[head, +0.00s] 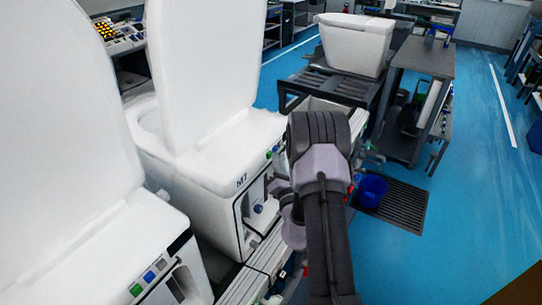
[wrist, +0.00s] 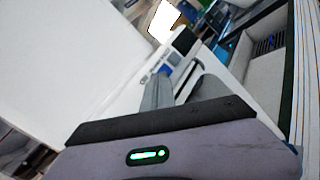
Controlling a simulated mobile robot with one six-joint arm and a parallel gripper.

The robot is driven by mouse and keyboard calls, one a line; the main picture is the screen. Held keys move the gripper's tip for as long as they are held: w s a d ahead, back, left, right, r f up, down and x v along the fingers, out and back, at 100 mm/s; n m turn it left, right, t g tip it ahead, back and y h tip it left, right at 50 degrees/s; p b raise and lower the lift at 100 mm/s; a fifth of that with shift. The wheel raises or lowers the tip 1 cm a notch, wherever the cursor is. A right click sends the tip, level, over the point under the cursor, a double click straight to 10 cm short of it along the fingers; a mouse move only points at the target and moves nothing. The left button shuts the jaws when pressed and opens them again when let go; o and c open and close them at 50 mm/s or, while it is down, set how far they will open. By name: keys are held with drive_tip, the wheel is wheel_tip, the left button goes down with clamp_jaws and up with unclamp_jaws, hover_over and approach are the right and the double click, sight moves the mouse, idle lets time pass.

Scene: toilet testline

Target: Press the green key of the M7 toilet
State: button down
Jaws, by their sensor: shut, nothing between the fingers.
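The white M7 toilet (head: 205,165) stands left of my arm in the head view, its lid raised and its "M7" label (head: 241,180) on the front. A small green spot, seemingly its green key (head: 276,148), shows at its right edge close to my arm. In the wrist view, my gripper (wrist: 178,76) is shut and empty, its fingers pointing at a white panel. A blue key (wrist: 166,71) shows by the fingertips; I cannot make out the green key there. In the head view my arm hides the fingertips.
A nearer white toilet (head: 110,245) at lower left has its own green key (head: 136,289) and blue key (head: 149,277). A blue bucket (head: 371,189) stands on a floor grate (head: 405,207) right of my arm. Blue floor at right is clear.

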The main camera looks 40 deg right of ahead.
drive_tip(key=shift+w+a, duration=0.1)
drive_tip(key=shift+w, duration=0.05)
drive_tip(key=s+d+b, duration=0.2)
drive_tip(key=s+d, duration=0.1)
drive_tip(key=s, duration=0.4)
drive_tip(key=shift+b, duration=0.35)
idle(0.4)
